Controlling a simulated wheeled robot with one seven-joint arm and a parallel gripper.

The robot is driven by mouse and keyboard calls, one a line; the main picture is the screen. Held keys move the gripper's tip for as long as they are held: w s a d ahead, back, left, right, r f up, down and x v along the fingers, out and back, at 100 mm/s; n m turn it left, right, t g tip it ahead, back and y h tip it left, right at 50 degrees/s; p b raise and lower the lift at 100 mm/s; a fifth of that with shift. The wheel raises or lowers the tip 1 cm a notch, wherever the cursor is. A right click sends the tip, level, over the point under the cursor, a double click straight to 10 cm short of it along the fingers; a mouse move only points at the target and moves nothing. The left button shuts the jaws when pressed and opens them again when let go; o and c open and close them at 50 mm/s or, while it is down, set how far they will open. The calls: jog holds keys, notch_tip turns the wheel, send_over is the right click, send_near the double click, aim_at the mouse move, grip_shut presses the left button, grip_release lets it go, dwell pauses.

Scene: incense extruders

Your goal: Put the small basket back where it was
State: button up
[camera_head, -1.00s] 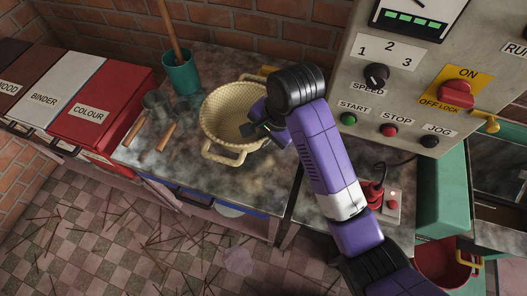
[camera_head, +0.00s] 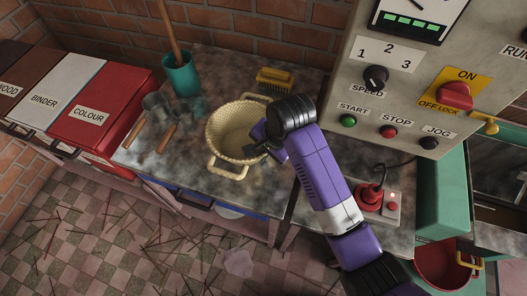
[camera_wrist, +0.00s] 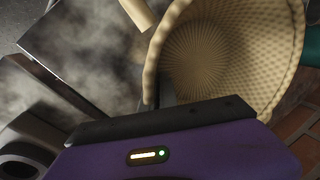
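The small basket (camera_head: 228,143) is cream-coloured, woven and round, with a loop handle at its front and another at its back. It is upright over the stone bench top, between the metal scoops and the control panel. It also shows large in the wrist view (camera_wrist: 225,55), with its inside open to me and empty. My gripper (camera_head: 264,139) is at the basket's right side, with its dark fingers at the rim, and appears shut on the basket's wall. The fingertips are partly hidden. I cannot tell whether the basket's base touches the bench.
Metal scoops with wooden handles (camera_head: 168,137) lie left of the basket. A teal pot (camera_head: 183,78) and a yellow brush (camera_head: 274,79) stand behind. A red-buttoned box (camera_head: 368,199) is right of my arm. Colour, binder and wood bins line the left.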

jog(key=o, duration=0.3)
jog(key=shift+o, duration=0.2)
jog(key=v, duration=1.2)
jog(key=shift+p, duration=0.3)
jog(key=shift+w+r, duration=0.1)
jog(key=shift+r, duration=0.05)
